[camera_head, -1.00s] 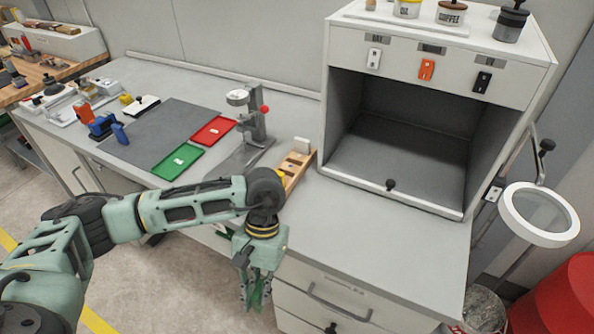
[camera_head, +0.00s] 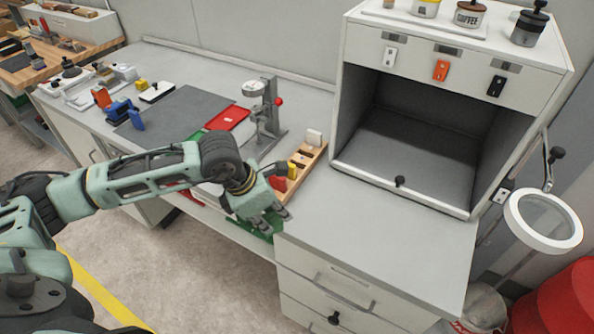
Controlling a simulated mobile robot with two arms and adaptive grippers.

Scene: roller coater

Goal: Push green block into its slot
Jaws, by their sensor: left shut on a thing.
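The wooden slotted tray (camera_head: 307,158) sits on the bench near its front edge, left of the cabinet. A yellow block (camera_head: 292,169) and a red block (camera_head: 279,184) are at its near end, partly behind my left gripper. My left gripper (camera_head: 272,222) points down at the bench's front edge, just in front of the tray's near end. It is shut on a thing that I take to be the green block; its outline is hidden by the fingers. A green patch (camera_head: 264,228) shows around the fingertips. My right gripper is out of view.
A stand with a red knob (camera_head: 267,115) is left of the tray. A red tray (camera_head: 227,117) and a grey mat (camera_head: 178,115) lie further left. The open cabinet (camera_head: 420,135) stands to the right. Clear bench top (camera_head: 370,220) lies in front of it.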

